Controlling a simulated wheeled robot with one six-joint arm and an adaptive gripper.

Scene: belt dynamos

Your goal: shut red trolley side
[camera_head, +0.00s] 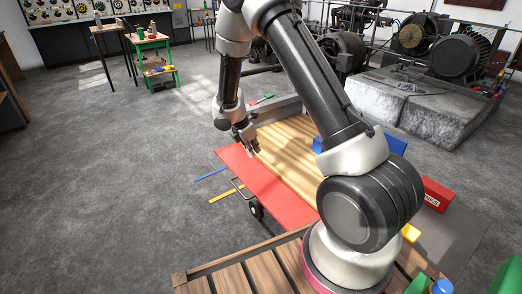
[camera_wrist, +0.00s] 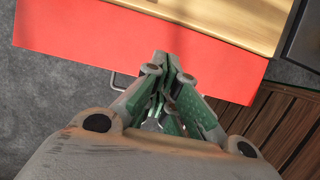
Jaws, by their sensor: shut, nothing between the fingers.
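The red trolley side (camera_head: 259,185) is a long flat red panel along the left edge of the trolley's wooden bed (camera_head: 290,158). It slopes outward and down from the bed, so it stands open. It also shows in the wrist view (camera_wrist: 110,45) as a wide red band beside the pale wood. My gripper (camera_head: 254,149) is above the far part of the panel, near its line with the bed. In the wrist view my gripper (camera_wrist: 165,62) is shut and empty, its tips over the red panel. I cannot tell whether it touches the panel.
A trolley wheel (camera_head: 256,208) and a metal handle (camera_wrist: 118,82) are by the panel's outer edge. Blue (camera_head: 210,174) and yellow (camera_head: 227,195) strips lie on the floor to the left. A slatted wooden surface (camera_head: 245,272) is in front.

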